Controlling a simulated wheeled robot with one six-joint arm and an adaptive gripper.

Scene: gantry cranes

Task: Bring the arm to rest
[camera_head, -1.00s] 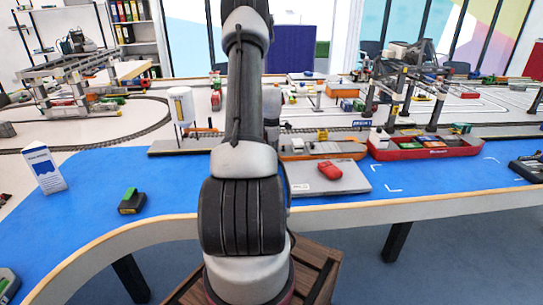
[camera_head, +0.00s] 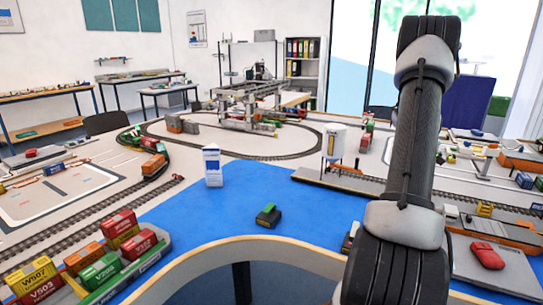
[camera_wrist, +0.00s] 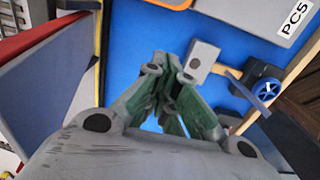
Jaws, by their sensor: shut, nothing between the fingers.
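My arm (camera_head: 405,170) rises at the right of the head view, its upper part near the top edge. My gripper is not visible in the head view. In the wrist view my gripper (camera_wrist: 170,68) shows with its green-grey fingers drawn together, shut and empty. It is over a blue surface (camera_wrist: 135,30), with a small grey block (camera_wrist: 201,58) just right of the fingertips. I cannot tell how far the fingers are from either.
The blue table area (camera_head: 215,215) holds a small green-and-black piece (camera_head: 268,215) and a white sign (camera_head: 212,166). Coloured containers (camera_head: 100,272) stand at the lower left. A red piece (camera_head: 487,256) lies on a grey deck right of my arm. The wrist view shows a blue wheel (camera_wrist: 267,89).

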